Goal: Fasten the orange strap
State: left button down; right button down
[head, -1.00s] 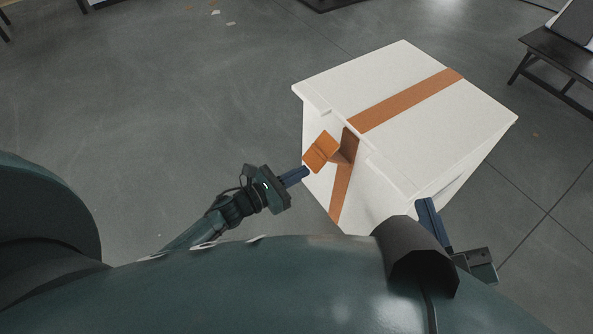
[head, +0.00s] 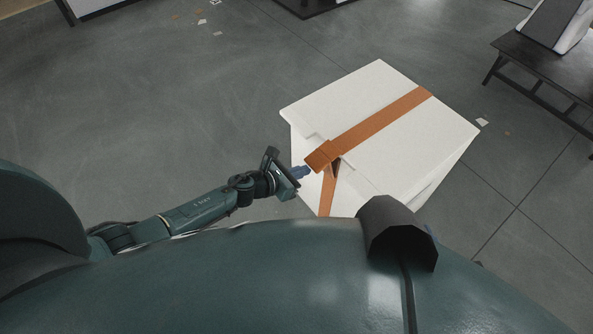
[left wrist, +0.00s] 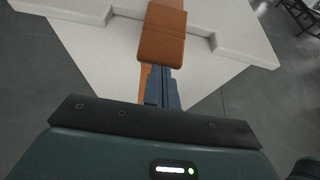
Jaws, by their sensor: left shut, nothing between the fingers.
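A white box (head: 390,120) stands on the floor with an orange strap (head: 385,115) running across its lid and down its near side. The strap's broad flap (head: 323,155) sits at the lid's near edge, tilted up from the side; it also shows in the left wrist view (left wrist: 162,38). My left gripper (head: 307,171) is shut and empty, its blue fingertips at the flap's lower edge. In the left wrist view the fingers (left wrist: 162,75) point up to that edge; I cannot tell whether they touch it.
A dark bench (head: 540,62) with a tilted panel stands at the upper right. A white-fronted piece of furniture (head: 90,8) is at the top left.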

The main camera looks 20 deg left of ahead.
aim_at(323, 156)
pick_arm(q)
jog(key=shift+w+d+r, duration=0.45)
jog(key=shift+w+r, duration=0.15)
jog(key=shift+r, duration=0.1)
jog(key=shift+w+d+r+p, duration=0.4)
jog(key=shift+w+d+r, duration=0.2)
jog(key=shift+w, duration=0.25)
jog(key=shift+d, duration=0.1)
